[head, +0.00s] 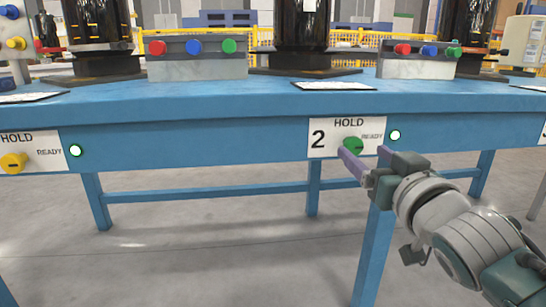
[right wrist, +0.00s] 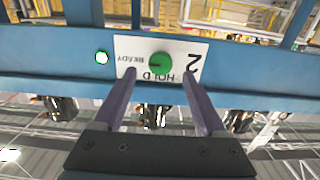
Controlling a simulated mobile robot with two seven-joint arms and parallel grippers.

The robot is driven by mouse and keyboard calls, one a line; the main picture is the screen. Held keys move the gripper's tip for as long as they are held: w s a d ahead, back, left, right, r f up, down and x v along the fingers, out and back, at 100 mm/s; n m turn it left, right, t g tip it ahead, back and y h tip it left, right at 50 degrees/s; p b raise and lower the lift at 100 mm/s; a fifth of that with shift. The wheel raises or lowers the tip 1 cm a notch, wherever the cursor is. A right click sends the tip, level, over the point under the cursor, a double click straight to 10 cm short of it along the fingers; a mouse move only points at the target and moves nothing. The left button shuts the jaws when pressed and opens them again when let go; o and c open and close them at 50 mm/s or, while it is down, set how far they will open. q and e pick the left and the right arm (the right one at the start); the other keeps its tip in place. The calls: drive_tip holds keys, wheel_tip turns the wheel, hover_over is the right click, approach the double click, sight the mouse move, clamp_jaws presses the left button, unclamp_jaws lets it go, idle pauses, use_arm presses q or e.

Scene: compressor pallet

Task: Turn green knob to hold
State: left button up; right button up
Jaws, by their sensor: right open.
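The green knob (head: 353,146) sits on a white plate (head: 318,141) marked 2, HOLD and READY, on the front edge of the blue table. Its dark pointer mark lies level, on the READY side. My right gripper (head: 362,152) is open just in front of the knob. In the right wrist view, upside down, the knob (right wrist: 160,64) shows between and beyond the two purple fingers of the right gripper (right wrist: 158,80). Whether a finger touches it is not clear. My left gripper is not in view.
A lit round lamp (head: 395,135) is right of the plate. Another plate with a yellow knob (head: 13,162) is at the left. Button boxes (head: 197,65) and dark machines stand on the blue table (head: 200,108). A table leg (head: 374,245) stands below the plate.

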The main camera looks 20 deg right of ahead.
sight(355, 146)
drive_tip(key=shift+b+x, duration=0.5)
drive_tip(key=shift+x, duration=1.1)
drive_tip(key=shift+c, duration=0.3)
clamp_jaws()
